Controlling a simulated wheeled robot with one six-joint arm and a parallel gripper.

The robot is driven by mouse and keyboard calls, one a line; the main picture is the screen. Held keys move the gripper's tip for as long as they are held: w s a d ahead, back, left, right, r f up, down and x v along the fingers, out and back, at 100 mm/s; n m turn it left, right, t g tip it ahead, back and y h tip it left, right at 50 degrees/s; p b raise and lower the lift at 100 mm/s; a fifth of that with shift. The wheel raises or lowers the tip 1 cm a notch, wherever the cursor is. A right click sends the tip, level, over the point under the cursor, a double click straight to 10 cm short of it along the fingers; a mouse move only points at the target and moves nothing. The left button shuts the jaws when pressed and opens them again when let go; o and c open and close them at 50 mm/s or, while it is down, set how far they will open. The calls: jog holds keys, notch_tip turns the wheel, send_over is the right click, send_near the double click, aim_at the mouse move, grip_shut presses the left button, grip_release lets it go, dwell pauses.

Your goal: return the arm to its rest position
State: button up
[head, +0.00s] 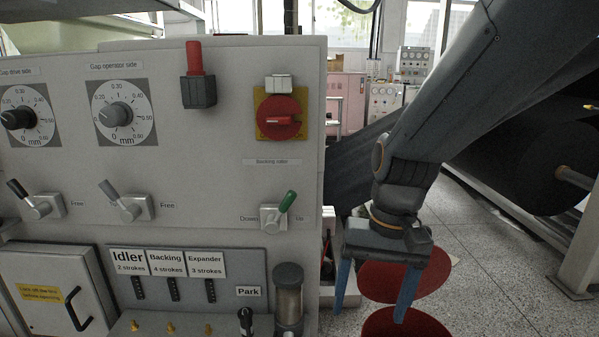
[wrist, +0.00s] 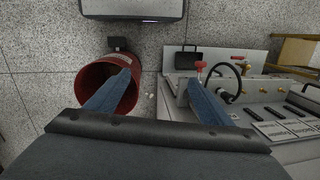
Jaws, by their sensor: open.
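My gripper (head: 374,290) hangs from my dark grey arm at the right of the head view, just right of the grey machine panel (head: 225,160). Its two blue fingers point down and stand wide apart, with nothing between them. In the wrist view my gripper (wrist: 160,92) also shows open, and its fingers reach forward over a red bin (wrist: 97,85) on the left and the machine's lower ledge on the right. In the head view, red round shapes (head: 375,282) show behind and below the fingers.
The panel carries dials, a red rotary switch (head: 281,118), a green-tipped lever (head: 287,201) and a red-topped block (head: 197,75). A large dark roll (head: 540,150) stands at right. Speckled floor (head: 490,290) is clear between.

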jog(key=s+a+r+n, duration=0.2)
jog(key=s+a+n, duration=0.15)
jog(key=s, duration=0.45)
jog(key=d+r+m+h+p, duration=0.1)
jog(key=d+r+m+p, duration=0.1)
jog(key=d+r+p, duration=0.8)
jog(key=r+p, duration=0.1)
jog(key=p, duration=0.8)
jog(key=shift+w+d+t, duration=0.15)
jog(key=shift+d+t, duration=0.15)
jog(key=shift+d, duration=0.05)
